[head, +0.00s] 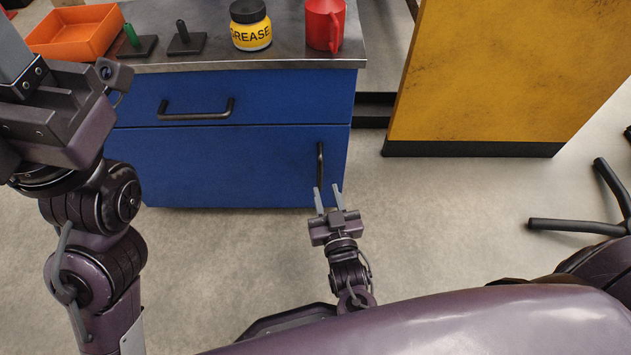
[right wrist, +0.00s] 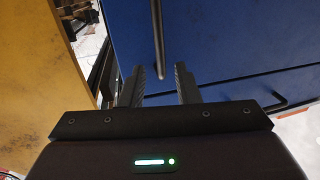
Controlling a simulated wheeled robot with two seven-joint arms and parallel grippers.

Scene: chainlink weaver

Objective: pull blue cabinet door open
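The blue cabinet door (head: 225,170) is shut flush, below a blue drawer front. Its black vertical handle (head: 320,165) is near the door's right edge. My right gripper (head: 327,190) is open and empty, just in front of the handle's lower end. In the right wrist view the handle (right wrist: 158,40) runs down to between the two fingertips (right wrist: 162,72); whether they touch it I cannot tell. My left gripper (head: 60,110) is at the upper left, away from the door; its fingers do not show clearly.
A drawer handle (head: 196,112) juts out above the door. On the steel top (head: 180,62) stand an orange bin (head: 75,32), a grease jar (head: 250,30) and a red mug (head: 325,25). A yellow panel (head: 500,70) stands to the right. The floor before the door is clear.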

